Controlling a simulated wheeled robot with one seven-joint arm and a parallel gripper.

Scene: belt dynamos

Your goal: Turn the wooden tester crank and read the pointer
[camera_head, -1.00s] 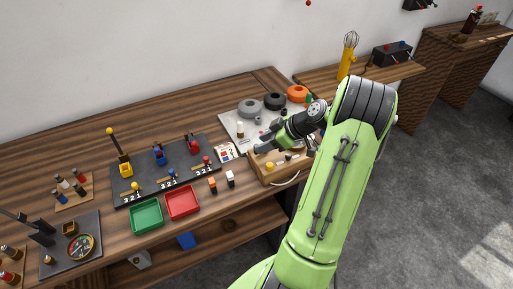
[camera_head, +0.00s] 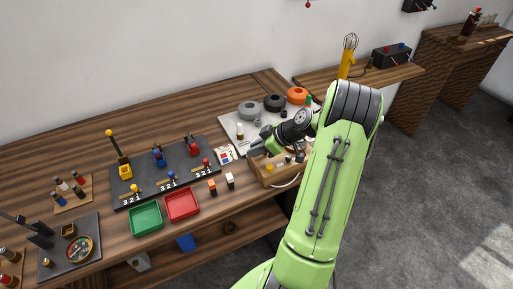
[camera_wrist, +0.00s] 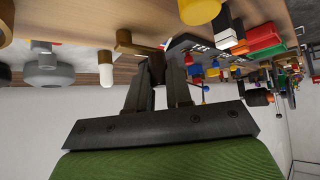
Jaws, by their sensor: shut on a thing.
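The wooden tester (camera_head: 273,181) is a light wooden box at the front right of the bench, with a yellow knob (camera_head: 270,168) on it. My gripper (camera_head: 256,147) is over its back left part, partly hidden by my wrist. In the wrist view my gripper (camera_wrist: 163,62) has its dark fingers close together at a brown crank-like piece (camera_wrist: 128,43), which I take to be the crank. It is shut on it, though the contact itself is hard to see. No pointer can be read; my arm covers part of the tester.
Behind the tester is a pale tray (camera_head: 232,124) with grey, black and orange rings. To the left are a white card (camera_head: 225,154), small orange and white blocks, a red bin (camera_head: 182,204), a green bin (camera_head: 146,218) and a dark board (camera_head: 128,197).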

